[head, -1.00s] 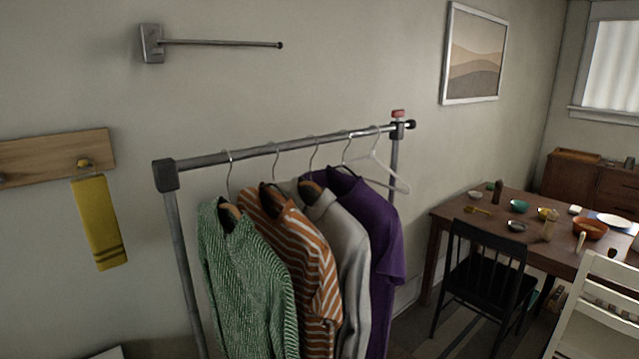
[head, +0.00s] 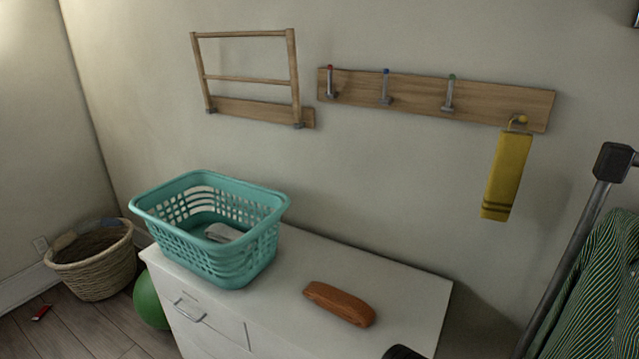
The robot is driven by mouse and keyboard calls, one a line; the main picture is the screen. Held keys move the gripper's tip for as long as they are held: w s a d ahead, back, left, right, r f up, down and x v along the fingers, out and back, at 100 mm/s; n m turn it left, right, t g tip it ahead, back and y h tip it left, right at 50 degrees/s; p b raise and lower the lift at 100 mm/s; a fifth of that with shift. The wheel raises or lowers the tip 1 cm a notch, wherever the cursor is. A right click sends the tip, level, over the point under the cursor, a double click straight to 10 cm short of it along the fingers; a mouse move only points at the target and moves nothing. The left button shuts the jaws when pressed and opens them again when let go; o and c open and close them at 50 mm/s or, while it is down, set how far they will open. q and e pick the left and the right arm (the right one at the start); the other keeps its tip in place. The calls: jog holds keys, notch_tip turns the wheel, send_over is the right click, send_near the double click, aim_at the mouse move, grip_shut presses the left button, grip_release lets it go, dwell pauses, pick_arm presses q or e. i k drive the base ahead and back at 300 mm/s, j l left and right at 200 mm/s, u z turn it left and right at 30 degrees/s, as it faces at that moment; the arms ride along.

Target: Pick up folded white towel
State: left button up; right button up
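A pale, whitish item (head: 224,232) lies in the teal laundry basket (head: 262,262). It may be the folded white towel, but the basket's side hides part of it and I cannot tell its folds. The basket stands upright on the left part of a white cabinet top (head: 398,284). Neither of my grippers shows in the head view. A dark rounded shape at the bottom edge is cut off, and I cannot tell what it is.
A brown oblong object (head: 340,303) lies on the cabinet right of the basket. A wicker basket (head: 95,270) and green ball (head: 150,300) are on the floor at left. A yellow towel (head: 507,175) hangs from the wall rack (head: 420,93). The clothes rail (head: 570,250) stands at right.

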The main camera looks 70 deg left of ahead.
aim_at(218, 233)
jog(key=u, duration=3.05)
